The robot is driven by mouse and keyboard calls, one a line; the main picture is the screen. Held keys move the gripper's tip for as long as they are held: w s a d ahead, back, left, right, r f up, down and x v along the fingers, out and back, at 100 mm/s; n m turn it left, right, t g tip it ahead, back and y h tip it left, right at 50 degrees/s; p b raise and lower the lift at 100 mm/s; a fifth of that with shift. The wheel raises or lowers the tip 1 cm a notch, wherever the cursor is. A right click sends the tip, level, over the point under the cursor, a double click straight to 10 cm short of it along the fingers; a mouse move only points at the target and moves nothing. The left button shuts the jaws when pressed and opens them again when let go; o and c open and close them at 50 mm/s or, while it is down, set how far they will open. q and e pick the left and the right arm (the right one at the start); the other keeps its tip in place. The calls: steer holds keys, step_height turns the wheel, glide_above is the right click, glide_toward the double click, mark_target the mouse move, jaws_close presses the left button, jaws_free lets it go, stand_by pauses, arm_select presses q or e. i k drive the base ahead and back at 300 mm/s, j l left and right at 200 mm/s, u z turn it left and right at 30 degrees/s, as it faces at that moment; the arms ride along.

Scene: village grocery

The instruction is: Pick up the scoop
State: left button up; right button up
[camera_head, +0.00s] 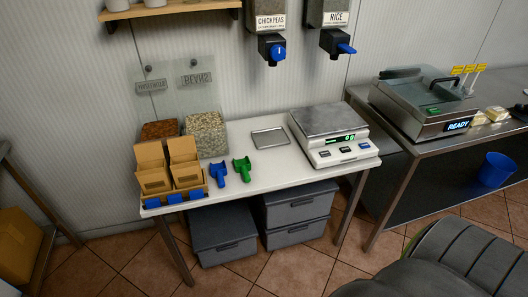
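Two scoops lie on the white table (262,186), apart from each other near its front left. One is a blue scoop (218,173) and the other, just to its right, is a green scoop (242,170). Neither of my grippers is in view, and nothing touches the scoops from above.
Bins of brown and speckled grains (206,134) and cardboard boxes (168,166) stand left of the scoops. A small metal tray (269,138) and a scale (333,137) are to the right. Dispensers (270,30) hang above. A dark ribbed shape (450,262) fills the lower right.

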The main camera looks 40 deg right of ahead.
mark_target(243, 166)
steer(key=z, duration=0.95)
